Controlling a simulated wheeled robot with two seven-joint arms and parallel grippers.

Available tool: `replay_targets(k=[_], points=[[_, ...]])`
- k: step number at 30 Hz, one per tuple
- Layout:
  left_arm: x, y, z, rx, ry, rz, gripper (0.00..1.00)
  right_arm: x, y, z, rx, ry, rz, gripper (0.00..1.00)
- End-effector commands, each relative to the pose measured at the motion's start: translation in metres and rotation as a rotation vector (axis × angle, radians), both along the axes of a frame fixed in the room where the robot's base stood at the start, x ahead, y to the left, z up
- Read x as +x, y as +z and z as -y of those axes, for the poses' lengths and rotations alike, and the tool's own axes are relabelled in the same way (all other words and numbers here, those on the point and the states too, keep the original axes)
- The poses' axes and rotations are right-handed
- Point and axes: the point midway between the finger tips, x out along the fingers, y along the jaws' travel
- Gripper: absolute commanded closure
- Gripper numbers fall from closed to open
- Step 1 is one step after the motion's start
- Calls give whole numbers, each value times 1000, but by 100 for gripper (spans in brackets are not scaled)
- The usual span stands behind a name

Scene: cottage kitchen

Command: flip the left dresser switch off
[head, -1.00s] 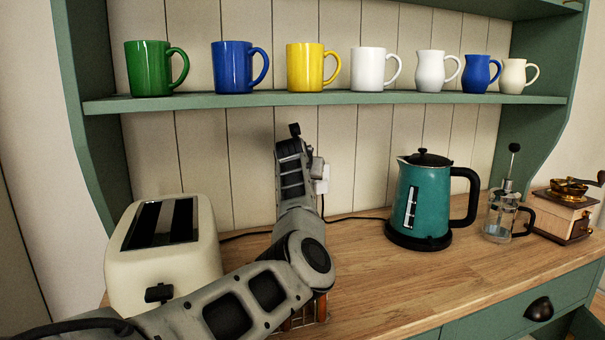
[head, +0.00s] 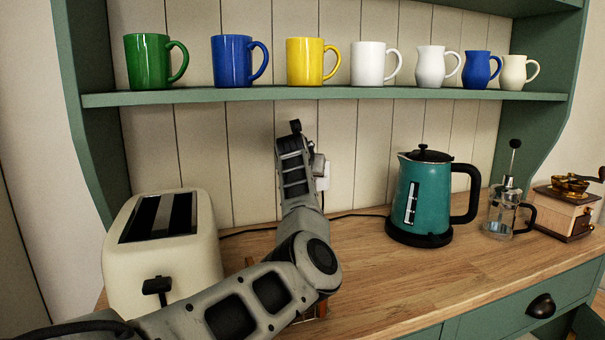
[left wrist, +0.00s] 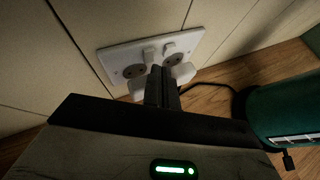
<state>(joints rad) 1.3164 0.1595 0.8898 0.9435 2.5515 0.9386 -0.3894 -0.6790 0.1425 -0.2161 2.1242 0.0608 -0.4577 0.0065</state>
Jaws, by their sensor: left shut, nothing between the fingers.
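The white double socket plate (left wrist: 150,62) is on the panelled back wall of the dresser, with two rocker switches along its upper part. The left switch (left wrist: 150,55) and the right switch (left wrist: 168,49) show in the left wrist view; I cannot tell which way each is tipped. My left gripper (left wrist: 161,84) is shut and empty, its fingertips just in front of and below the switches; I cannot tell whether they touch. In the head view my left arm hides most of the socket, and a white edge (head: 323,178) shows beside it. My right gripper is not in view.
White plugs (left wrist: 183,72) sit in the sockets beside my fingers, with a black cord running to the teal kettle (head: 420,200). A cream toaster (head: 165,255) stands at left. A mug shelf (head: 330,93) is above; the wooden counter (head: 375,275) has free room at front.

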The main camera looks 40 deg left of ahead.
Motion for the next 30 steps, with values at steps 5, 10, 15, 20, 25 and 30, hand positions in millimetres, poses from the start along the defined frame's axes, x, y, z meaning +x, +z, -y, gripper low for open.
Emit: replay_targets(k=[5,10,15,20,25,30], points=[[-1,0,2,-1,0,-1,100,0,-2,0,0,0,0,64],[-1,-1,2,-1,-1,-1,100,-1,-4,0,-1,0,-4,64],[-6,-6,15,0,-2,1,100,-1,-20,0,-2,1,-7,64],[-14,-8,28,0,0,2,100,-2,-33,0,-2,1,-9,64],[-21,-9,42,-1,-2,0,100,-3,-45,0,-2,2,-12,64],[-24,-7,46,-1,0,1,100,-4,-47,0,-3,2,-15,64]])
